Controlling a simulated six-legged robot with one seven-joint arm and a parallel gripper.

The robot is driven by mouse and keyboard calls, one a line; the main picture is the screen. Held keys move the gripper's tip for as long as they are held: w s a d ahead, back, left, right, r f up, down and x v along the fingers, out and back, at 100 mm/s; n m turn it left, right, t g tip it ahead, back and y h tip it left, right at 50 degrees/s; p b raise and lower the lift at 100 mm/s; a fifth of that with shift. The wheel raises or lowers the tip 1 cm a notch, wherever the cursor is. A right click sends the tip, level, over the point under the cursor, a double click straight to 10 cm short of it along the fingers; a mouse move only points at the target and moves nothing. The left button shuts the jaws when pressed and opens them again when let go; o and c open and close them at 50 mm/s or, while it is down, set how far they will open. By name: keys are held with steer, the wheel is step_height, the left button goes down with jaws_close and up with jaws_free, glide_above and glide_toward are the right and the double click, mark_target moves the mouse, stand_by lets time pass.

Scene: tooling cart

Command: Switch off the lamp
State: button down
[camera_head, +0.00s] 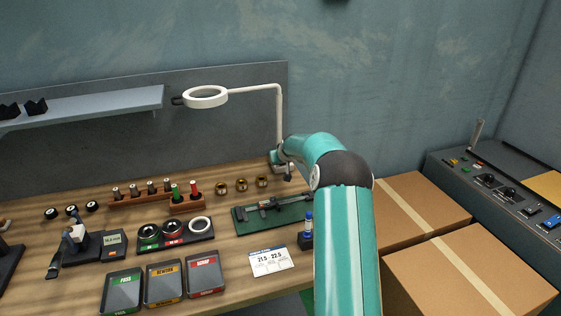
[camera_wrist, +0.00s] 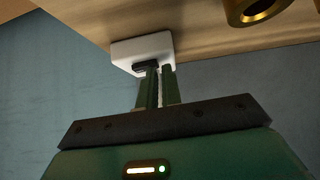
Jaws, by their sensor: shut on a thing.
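The lamp (camera_head: 206,97) has a white ring head on a bent white arm, whose post comes down at the back right of the bench. I cannot tell if the ring is lit. In the wrist view its white base block (camera_wrist: 140,50) is against the wooden top, with a dark piece at its near edge that may be a switch or fingertip. My gripper (camera_wrist: 158,80) is at this base. Its fingers are close together with a narrow white strip between them, shut on part of the lamp. In the head view my gripper (camera_head: 283,165) is mostly hidden by my arm.
A green mat (camera_head: 270,222) with a caliper lies left of my arm. Brass rings (camera_head: 240,185) stand near the lamp base; one also shows in the wrist view (camera_wrist: 255,10). Trays (camera_head: 164,283) are at the front. Cardboard boxes (camera_head: 470,272) and a control panel (camera_head: 500,195) stand right.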

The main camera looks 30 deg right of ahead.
steer(key=shift+a+f, duration=0.6)
steer(key=shift+f, duration=0.3)
steer(key=shift+s+d+r, duration=0.1)
steer(key=shift+s+d, duration=0.05)
steer(key=shift+d, duration=0.4)
steer(key=shift+s+d+r, duration=0.1)
steer(key=shift+d, duration=0.5)
steer(key=shift+d+r, duration=0.1)
steer(key=shift+r, duration=0.3)
steer(key=s+a+r, duration=0.3)
steer(key=s+r, duration=0.3)
steer(key=r, duration=0.5)
steer(key=shift+a+r, duration=0.25)
steer(key=shift+a, duration=0.1)
steer(key=shift+s, duration=0.15)
